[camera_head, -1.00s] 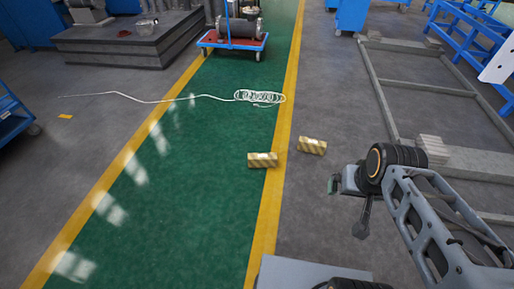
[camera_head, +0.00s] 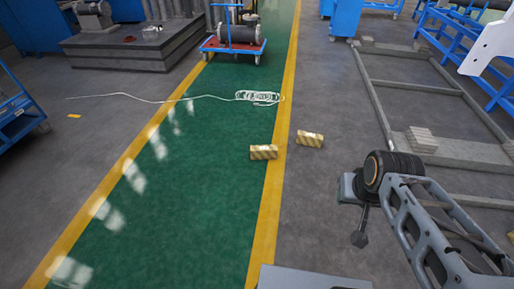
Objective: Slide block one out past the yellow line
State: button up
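Two small yellow-striped blocks lie on the floor; I cannot tell which is block one. One block (camera_head: 264,152) is on the green lane, with its right end at the inner edge of the right yellow line (camera_head: 271,190). The other block (camera_head: 310,139) is on the grey floor just right of that line. My gripper (camera_head: 347,188) is at the end of my arm, right of and nearer than both blocks, apart from them. Its fingers are too small and turned away to tell whether they are open or shut.
A coiled white cable (camera_head: 258,97) lies across the green lane beyond the blocks. A blue and red cart (camera_head: 233,47) stands farther up the lane. A grey floor frame (camera_head: 450,150) lies at the right. The near green lane is clear.

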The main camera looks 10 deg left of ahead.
aim_at(269, 152)
jog(key=u, duration=0.85)
jog(key=i, duration=1)
jog(key=u, duration=0.75)
jog(key=i, duration=2)
jog(key=z, duration=1.2)
jog(key=i, duration=0.75)
jog(key=z, duration=0.75)
